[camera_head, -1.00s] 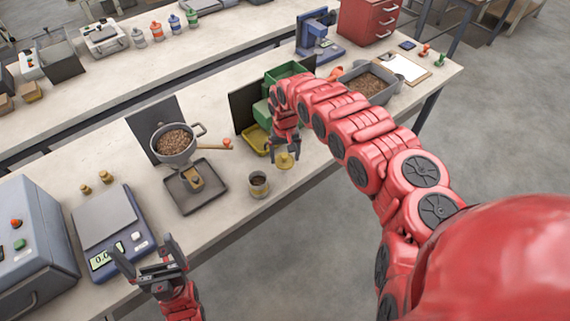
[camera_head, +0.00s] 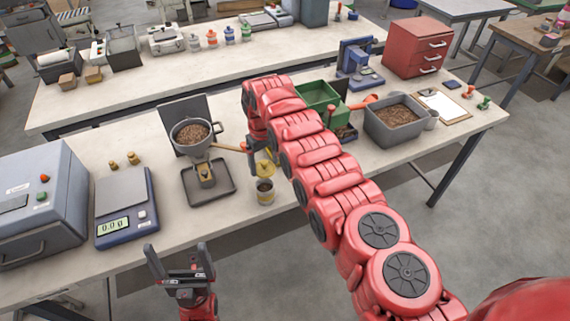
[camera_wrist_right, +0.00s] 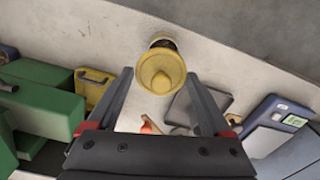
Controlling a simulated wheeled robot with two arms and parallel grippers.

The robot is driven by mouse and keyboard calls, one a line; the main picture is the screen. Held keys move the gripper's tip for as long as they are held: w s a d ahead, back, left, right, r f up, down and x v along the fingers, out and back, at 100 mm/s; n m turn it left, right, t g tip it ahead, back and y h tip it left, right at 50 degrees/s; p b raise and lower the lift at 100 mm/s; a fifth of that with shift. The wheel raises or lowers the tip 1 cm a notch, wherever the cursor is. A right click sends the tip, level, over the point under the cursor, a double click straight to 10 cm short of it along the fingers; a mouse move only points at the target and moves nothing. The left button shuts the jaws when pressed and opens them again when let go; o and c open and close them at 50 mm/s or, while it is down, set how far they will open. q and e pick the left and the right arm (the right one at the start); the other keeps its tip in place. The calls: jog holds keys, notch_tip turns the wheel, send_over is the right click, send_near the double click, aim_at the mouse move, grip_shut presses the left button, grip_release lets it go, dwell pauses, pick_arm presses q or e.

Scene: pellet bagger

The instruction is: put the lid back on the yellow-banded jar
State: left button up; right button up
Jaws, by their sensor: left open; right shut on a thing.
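The yellow-banded jar (camera_head: 265,196) stands upright at the front edge of the bench, its dark contents visible from above. My right gripper (camera_head: 262,160) is shut on the yellow lid (camera_head: 265,169) and holds it just above the jar, apart from it in the head view. In the right wrist view the lid (camera_wrist_right: 160,73) sits between the fingertips, with the jar (camera_wrist_right: 163,42) partly hidden behind it. My left gripper (camera_head: 178,262) is open and empty, in front of the bench, away from the jar.
A grey tray (camera_head: 228,190) with a small cup lies left of the jar, below a pellet-filled pan (camera_head: 190,148). A blue scale (camera_head: 125,228) stands further left. A green bin (camera_head: 322,96) and a grey pellet bin (camera_head: 388,138) stand to the right.

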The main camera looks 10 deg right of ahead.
jog(key=shift+s+a+f, duration=0.15)
jog(key=shift+s, duration=0.05)
jog(key=shift+a+f+b, duration=0.15)
jog(key=shift+f+b, duration=0.65)
notch_tip(320, 180, down, 5)
jog(key=b, duration=0.4)
jog(key=shift+w+r, duration=0.1)
jog(key=shift+r, duration=0.1)
jog(key=shift+f+b, duration=0.15)
jog(key=shift+b, duration=0.2)
dwell(1.7)
jog(key=o, duration=1.1)
